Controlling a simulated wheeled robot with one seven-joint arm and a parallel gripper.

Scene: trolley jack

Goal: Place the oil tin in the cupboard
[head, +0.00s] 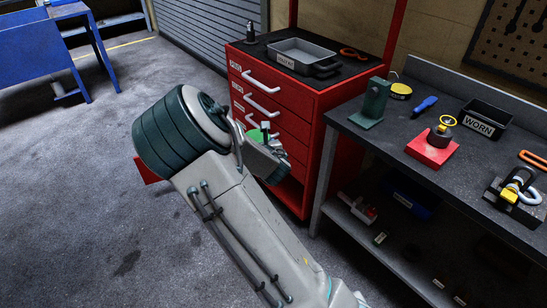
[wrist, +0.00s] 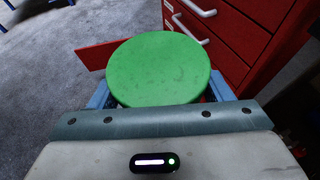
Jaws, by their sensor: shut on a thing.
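The oil tin appears as a round green top (wrist: 158,68) in the wrist view, held between the blue fingers of my gripper (wrist: 160,92). In the head view only a small green part of it (head: 257,135) shows past my arm; its sides and base are hidden. The red cabinet (head: 316,128) stands just beyond and to the right of the gripper. Its lower part (head: 289,191) looks like an open cupboard space, mostly hidden by my arm. A red panel (head: 147,171), perhaps its open door, shows left of my arm and also behind the tin in the wrist view (wrist: 98,54).
A workbench (head: 400,140) on the right carries a green stand, a red block, a black tray marked WORN and tools. A grey tray (head: 301,52) sits on the cabinet top. A blue table (head: 40,50) stands far left. The floor at left is clear.

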